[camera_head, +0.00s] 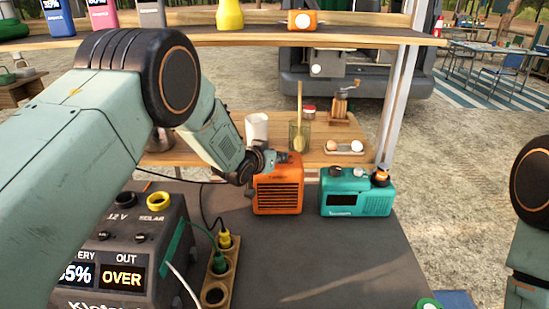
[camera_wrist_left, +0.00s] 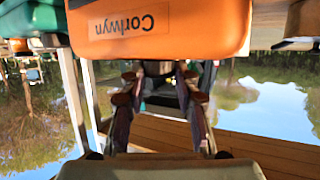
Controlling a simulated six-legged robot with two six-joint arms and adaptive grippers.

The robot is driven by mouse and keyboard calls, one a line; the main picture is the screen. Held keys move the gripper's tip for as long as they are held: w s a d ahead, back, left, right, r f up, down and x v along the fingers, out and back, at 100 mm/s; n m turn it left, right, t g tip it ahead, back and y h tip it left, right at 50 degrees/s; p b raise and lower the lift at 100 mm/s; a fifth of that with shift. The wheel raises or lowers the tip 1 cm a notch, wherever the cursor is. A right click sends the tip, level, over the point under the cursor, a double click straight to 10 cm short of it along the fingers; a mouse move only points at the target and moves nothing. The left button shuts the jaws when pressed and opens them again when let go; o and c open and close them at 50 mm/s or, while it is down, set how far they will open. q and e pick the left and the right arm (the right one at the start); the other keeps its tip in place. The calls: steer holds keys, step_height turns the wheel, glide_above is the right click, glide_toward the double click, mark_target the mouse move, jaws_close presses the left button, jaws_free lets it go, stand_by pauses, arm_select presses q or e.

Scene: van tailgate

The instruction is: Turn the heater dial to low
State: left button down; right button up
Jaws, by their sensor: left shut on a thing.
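The orange heater (camera_head: 278,197), with a dark slatted grille, stands upright on the dark worktop. In the left wrist view its orange body (camera_wrist_left: 160,28) fills the top, with an upside-down name label. My left gripper (camera_head: 282,158) is at the heater's top. In the left wrist view my left gripper's fingers (camera_wrist_left: 160,84) sit on either side of a dark round knob (camera_wrist_left: 157,68), which appears to be the dial, and are shut on it. The dial's setting is hidden. My right arm shows at the right edge; its gripper is out of view.
A teal radio (camera_head: 357,199) stands close to the heater's right. At the left are a power station (camera_head: 125,235) reading OVER and a socket strip (camera_head: 218,270) with yellow and green plugs. A wooden shelf (camera_head: 350,36) runs overhead. The worktop front is mostly clear.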

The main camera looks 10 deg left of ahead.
arm_select(q)
steer(key=shift+d+r+n+t+y+b, duration=0.15)
steer(key=shift+n+t+y+b, duration=0.15)
steer(key=shift+n+y+b, duration=0.5)
steer(key=c, duration=1)
jaws_free()
steer(key=shift+s, duration=0.1)
steer(key=v, duration=1.1)
steer(key=shift+s+r, duration=0.15)
steer(key=shift+s, duration=0.2)
